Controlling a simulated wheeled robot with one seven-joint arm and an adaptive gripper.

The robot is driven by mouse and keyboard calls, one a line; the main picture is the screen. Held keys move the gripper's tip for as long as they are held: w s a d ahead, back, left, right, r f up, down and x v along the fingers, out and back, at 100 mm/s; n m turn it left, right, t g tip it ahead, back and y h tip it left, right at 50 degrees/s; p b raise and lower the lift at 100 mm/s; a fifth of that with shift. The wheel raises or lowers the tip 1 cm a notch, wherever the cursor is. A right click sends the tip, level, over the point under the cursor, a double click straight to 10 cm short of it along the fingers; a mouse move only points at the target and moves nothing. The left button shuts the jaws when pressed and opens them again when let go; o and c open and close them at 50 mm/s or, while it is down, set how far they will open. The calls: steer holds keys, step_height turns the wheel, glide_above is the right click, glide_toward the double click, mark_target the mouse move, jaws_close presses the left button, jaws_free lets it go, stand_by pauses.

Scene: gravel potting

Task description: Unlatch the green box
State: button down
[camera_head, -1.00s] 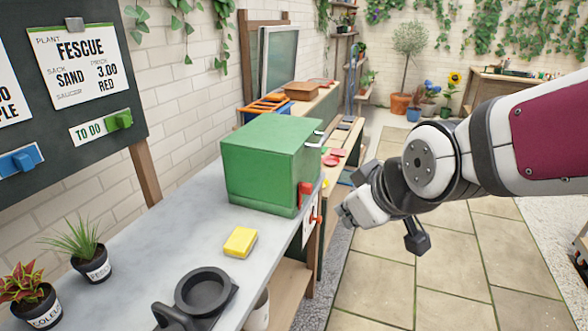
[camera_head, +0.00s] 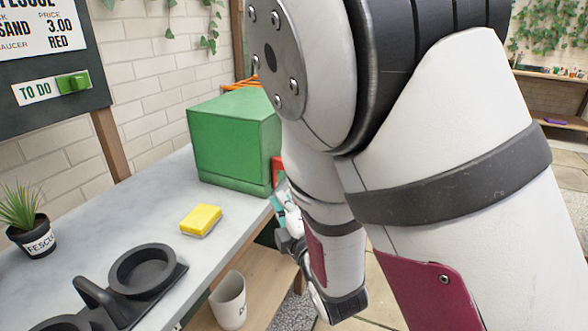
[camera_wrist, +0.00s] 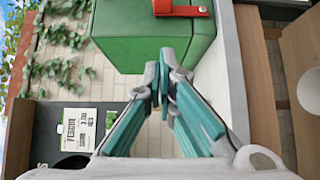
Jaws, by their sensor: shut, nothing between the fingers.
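The green box (camera_head: 232,140) stands on the grey counter, left of my arm in the head view. In the wrist view the green box (camera_wrist: 140,45) fills the top middle, just beyond my fingertips. A red latch (camera_wrist: 180,9) shows on its face at the top edge; in the head view only a sliver of the red latch (camera_head: 277,172) shows beside my arm. My gripper (camera_wrist: 163,88) has teal finger pads and is shut and empty, its tips apart from the latch in the picture. In the head view my gripper (camera_head: 279,203) is low by the box's front corner, partly hidden by my arm.
A yellow sponge (camera_head: 201,219) and a black ring-shaped holder (camera_head: 142,270) lie on the counter (camera_head: 110,222). A potted fescue (camera_head: 32,222) stands at the left. A white pot (camera_head: 228,300) sits on a lower wooden shelf. My arm hides much of the right side.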

glide_toward(272, 161)
steer(key=a, duration=0.3)
steer(key=w+b, duration=0.1)
steer(key=w, duration=0.2)
steer(key=shift+w+d+f, duration=0.15)
steer(key=shift+w, duration=0.05)
steer(key=shift+w+d, duration=0.1)
steer(key=shift+w, duration=0.35)
steer(key=shift+w+d, duration=0.1)
steer(key=shift+w+r, duration=0.15)
steer(key=shift+r, duration=0.1)
